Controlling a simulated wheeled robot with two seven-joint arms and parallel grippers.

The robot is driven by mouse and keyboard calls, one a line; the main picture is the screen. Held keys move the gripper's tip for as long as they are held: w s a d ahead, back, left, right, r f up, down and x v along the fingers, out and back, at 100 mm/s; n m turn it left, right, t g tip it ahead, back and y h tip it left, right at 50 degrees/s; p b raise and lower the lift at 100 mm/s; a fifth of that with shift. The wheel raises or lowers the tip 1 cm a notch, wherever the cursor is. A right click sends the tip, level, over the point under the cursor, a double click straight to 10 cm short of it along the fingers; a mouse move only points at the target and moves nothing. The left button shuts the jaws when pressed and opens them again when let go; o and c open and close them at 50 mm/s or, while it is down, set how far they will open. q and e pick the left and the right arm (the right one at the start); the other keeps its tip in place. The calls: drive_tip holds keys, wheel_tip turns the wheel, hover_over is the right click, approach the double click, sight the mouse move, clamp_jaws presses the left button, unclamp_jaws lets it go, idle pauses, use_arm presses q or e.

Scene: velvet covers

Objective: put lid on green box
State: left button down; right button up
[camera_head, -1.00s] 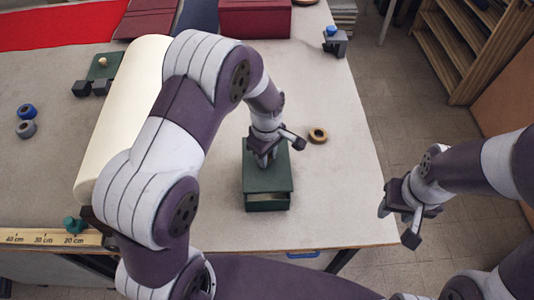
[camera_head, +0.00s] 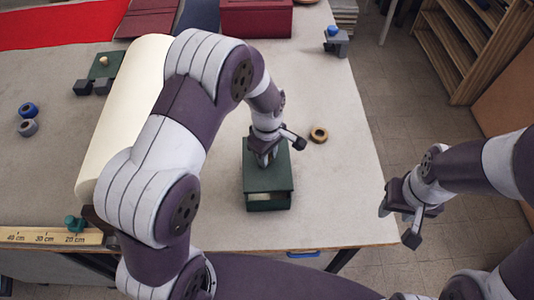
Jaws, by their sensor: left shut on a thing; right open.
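The green box (camera_head: 268,201) stands near the front edge of the table, its front wall showing a light gap under the lid. The green lid (camera_head: 268,178) lies over the top of the box. My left gripper (camera_head: 266,160) is above the far part of the lid, shut on it; its fingertips and the lid's knob are mostly hidden by the gripper itself. I cannot tell whether the lid is fully seated. My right gripper (camera_head: 405,226) is open and empty, off the table's right edge over the floor.
A tape roll (camera_head: 319,135) lies right of the box. A cream roll (camera_head: 125,110) lies left, behind my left arm. A small green board with a round knob (camera_head: 103,63), dark blocks and a wooden ruler (camera_head: 50,237) are further left.

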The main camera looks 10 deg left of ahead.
use_arm(q)
drive_tip(key=shift+f+b, duration=1.65)
drive_tip(key=shift+f, duration=0.85)
drive_tip(key=c, duration=0.8)
unclamp_jaws()
drive_tip(key=shift+r, duration=0.1)
